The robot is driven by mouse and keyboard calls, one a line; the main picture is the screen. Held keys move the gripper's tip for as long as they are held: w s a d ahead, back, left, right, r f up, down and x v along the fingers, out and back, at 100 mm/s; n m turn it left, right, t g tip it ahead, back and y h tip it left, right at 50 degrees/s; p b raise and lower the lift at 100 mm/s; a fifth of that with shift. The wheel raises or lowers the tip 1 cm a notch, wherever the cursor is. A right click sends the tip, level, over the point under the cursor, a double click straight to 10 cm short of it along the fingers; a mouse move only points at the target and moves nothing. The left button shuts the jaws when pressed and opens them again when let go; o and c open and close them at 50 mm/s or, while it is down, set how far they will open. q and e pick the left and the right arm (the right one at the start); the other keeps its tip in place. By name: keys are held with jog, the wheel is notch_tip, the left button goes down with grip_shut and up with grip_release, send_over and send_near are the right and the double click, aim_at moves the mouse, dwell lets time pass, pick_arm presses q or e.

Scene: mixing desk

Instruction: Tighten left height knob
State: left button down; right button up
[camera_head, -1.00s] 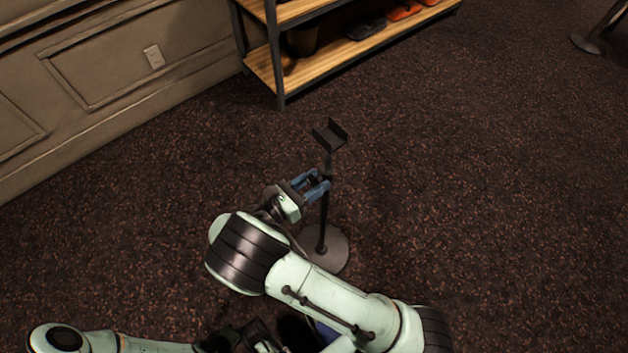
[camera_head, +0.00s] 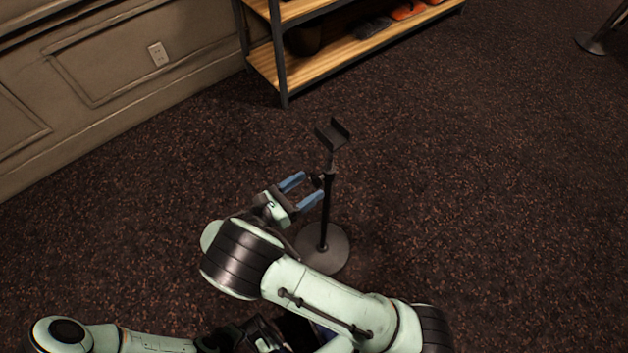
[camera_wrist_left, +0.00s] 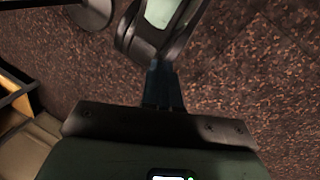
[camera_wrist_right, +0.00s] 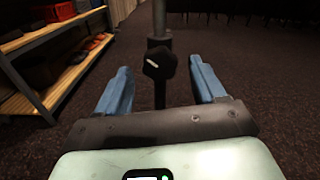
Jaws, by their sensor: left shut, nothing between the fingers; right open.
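A black stand with a flat bracket on top (camera_head: 333,134) rises from a round grey base (camera_head: 323,251) on the carpet. Its dark height knob (camera_head: 316,181) sits on the pole's left side. In the right wrist view the knob (camera_wrist_right: 160,63) is a black faceted knob with a white mark, in front of the pole. My right gripper (camera_head: 307,188) is open, its blue fingers on either side of the knob and apart from it; it also shows in the right wrist view (camera_wrist_right: 163,85). My left gripper (camera_wrist_left: 161,68) is shut and empty.
A shelf unit with wooden boards (camera_head: 320,64) stands behind the stand, holding several dark and orange items. A panelled wall (camera_head: 110,60) runs along the left. Another stand base (camera_head: 590,46) is at the far right. The carpet around the stand is clear.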

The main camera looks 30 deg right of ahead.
jog(key=a, duration=1)
jog(key=shift+s+p, duration=0.3)
jog(key=shift+s, duration=0.1)
